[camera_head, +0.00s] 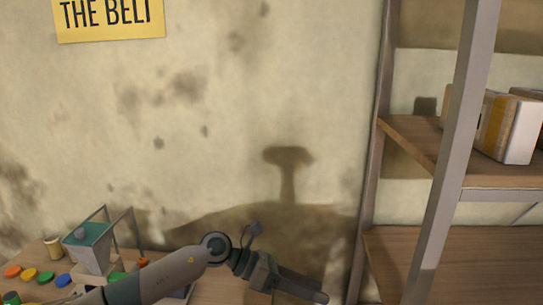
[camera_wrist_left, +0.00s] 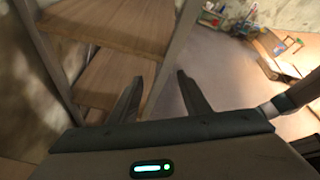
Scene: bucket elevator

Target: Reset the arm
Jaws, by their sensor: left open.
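My left arm reaches in from the bottom left of the head view and bends at a round joint, with my left gripper (camera_head: 300,287) at its end near the bottom centre. In the left wrist view its two dark fingers (camera_wrist_left: 157,95) stand apart with nothing between them, so it is open and empty. It is close to the shelf rack (camera_wrist_left: 105,25), which fills the left of that view. My right gripper does not show in either view.
A metal-framed shelf rack with wooden boards (camera_head: 450,125) stands at right, holding boxes (camera_head: 505,125). A table (camera_head: 225,290) at bottom left carries a green-topped hopper (camera_head: 90,245) and several coloured discs (camera_head: 30,274). A yellow sign (camera_head: 108,18) hangs on the stained wall.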

